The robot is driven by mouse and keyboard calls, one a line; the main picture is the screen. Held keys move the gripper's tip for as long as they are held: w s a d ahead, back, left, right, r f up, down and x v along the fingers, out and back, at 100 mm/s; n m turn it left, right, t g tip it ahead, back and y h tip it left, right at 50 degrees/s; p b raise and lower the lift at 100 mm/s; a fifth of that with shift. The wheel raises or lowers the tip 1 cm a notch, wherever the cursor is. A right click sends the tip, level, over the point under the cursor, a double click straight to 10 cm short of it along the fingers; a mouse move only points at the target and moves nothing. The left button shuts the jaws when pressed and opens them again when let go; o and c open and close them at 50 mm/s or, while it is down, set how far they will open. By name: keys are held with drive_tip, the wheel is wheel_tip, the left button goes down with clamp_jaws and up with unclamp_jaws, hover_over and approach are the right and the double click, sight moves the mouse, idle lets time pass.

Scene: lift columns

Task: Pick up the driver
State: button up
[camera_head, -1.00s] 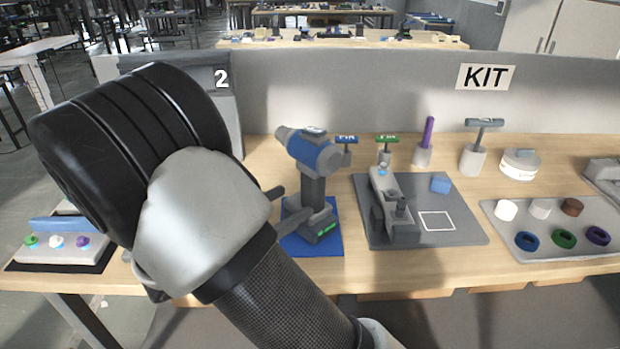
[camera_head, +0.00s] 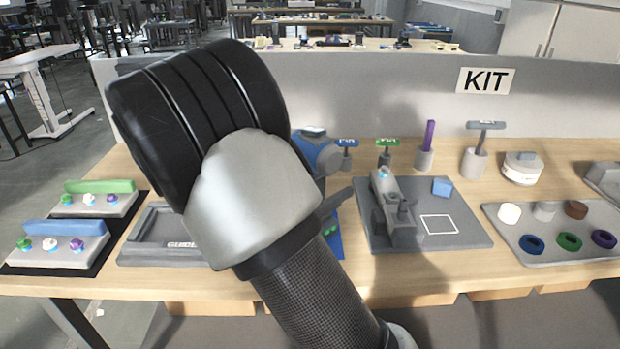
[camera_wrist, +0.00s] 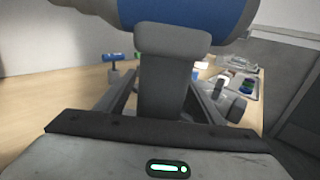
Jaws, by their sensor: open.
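The driver (camera_head: 320,153) is a blue and grey drill-shaped tool on a blue mat (camera_head: 336,245). In the head view my arm hides most of it; only part of its blue body shows. In the wrist view its blue body (camera_wrist: 190,12) spans the top and its grey handle (camera_wrist: 172,85) hangs down in the middle. My gripper (camera_wrist: 163,82) is open, with one dark finger on each side of the handle. I cannot tell whether either finger touches it. One dark finger also shows beside my arm in the head view.
A grey fixture plate (camera_head: 455,235) with a clamp and blue block stands right of the driver. A tray (camera_head: 510,247) of rings and caps is farther right. Small T-handled tools (camera_head: 387,150) stand behind. A grey guide tray (camera_head: 150,250) and button blocks (camera_head: 95,205) are left.

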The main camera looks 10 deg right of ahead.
drive_tip(key=shift+r, duration=0.1)
clamp_jaws()
